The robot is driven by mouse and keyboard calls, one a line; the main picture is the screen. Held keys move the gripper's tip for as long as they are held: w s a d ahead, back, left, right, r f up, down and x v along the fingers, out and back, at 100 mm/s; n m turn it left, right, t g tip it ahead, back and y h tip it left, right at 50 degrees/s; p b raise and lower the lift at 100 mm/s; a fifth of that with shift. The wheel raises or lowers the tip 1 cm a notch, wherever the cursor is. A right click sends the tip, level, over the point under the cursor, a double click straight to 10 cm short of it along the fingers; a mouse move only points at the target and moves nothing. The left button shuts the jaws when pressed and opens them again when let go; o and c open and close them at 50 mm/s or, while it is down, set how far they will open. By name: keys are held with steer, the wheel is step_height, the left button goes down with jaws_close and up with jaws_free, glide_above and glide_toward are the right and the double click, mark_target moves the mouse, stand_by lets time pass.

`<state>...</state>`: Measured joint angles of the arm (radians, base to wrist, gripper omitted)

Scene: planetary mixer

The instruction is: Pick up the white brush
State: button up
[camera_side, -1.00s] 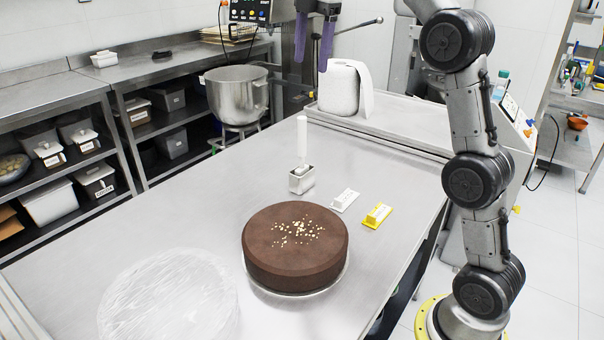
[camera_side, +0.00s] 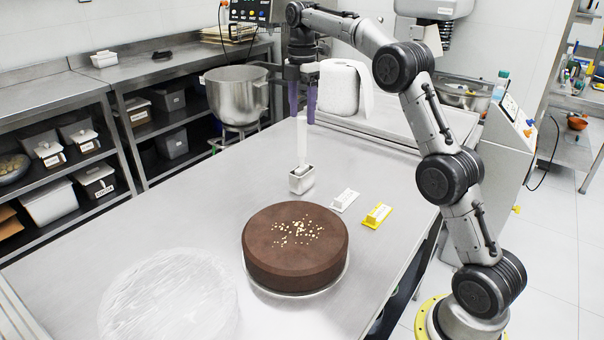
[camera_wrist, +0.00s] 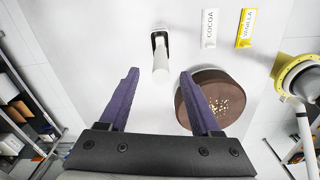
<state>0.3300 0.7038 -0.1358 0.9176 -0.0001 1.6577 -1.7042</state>
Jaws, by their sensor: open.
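The white brush (camera_side: 302,139) stands upright with its lower end in a small metal holder (camera_side: 301,181) on the steel table. In the wrist view the white brush (camera_wrist: 160,64) appears between and beyond my fingertips, its handle pointing toward the camera. My gripper (camera_side: 302,108) has purple fingers that are open and empty, near the top of the brush in the side view. In the wrist view my gripper (camera_wrist: 160,74) has its fingers apart on either side of the handle's line, with no contact visible.
A chocolate cake (camera_side: 295,248) sits in front of the holder. A white cocoa label (camera_side: 344,200) and a yellow vanilla label (camera_side: 377,215) lie to its right. A plastic-wrapped round item (camera_side: 170,298) lies front left.

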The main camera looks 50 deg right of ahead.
mark_target(302, 153)
steer(key=shift+f, duration=4.4)
jaws_close()
